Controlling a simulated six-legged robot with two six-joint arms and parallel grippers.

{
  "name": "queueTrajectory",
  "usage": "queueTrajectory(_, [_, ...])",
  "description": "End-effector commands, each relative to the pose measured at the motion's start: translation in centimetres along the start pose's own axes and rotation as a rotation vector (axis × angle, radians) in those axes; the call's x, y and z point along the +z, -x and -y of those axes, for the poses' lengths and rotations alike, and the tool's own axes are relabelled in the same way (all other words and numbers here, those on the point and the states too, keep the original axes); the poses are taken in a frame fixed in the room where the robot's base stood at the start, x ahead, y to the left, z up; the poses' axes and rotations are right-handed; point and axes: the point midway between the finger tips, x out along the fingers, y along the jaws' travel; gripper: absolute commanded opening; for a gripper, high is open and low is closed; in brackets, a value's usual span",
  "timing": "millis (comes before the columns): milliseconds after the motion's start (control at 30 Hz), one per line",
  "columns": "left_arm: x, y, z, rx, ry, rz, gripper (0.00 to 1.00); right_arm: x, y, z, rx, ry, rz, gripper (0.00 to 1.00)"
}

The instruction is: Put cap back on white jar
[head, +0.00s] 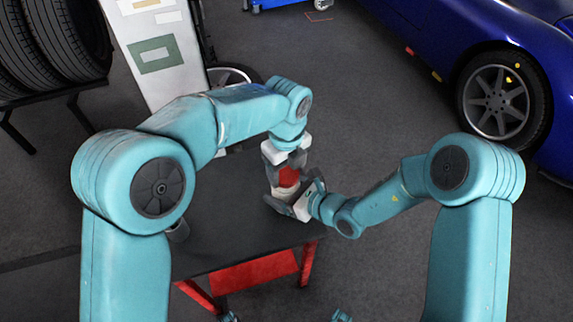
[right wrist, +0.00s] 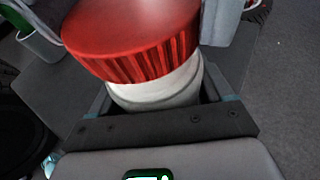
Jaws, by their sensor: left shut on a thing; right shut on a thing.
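The red ribbed cap (head: 288,177) is between the fingers of my left gripper (head: 286,170), which comes down on it from above and is shut on it. In the right wrist view the cap (right wrist: 135,40) sits over the mouth of the white jar (right wrist: 158,90), looking slightly tilted against it. I cannot tell whether it is fully seated. My right gripper (head: 292,194) is shut around the jar's body from the side, low over the table. In the head view the jar (head: 281,192) is mostly hidden by the fingers.
The dark table (head: 235,240) with red legs is mostly clear around the jar. A dark cup (head: 179,231) stands at its left, partly behind my left arm. A blue car (head: 480,40) stands at the right.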

Motion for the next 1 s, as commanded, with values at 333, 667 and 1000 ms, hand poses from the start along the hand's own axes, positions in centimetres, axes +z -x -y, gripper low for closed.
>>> queueTrajectory(333, [0.0,0.0,0.0,0.0,0.001,0.0,0.37,0.0,0.0,0.0,-0.001,0.0,0.001,0.25])
queueTrajectory(667, [0.0,-0.3,0.0,0.0,0.001,0.0,0.37,0.1,0.0,0.0,-0.001,0.0,0.001,0.25])
queueTrajectory(1000, [0.0,-1.0,0.0,0.0,0.001,0.0,0.37,0.1,0.0,0.0,-0.001,0.0,0.001,0.25])
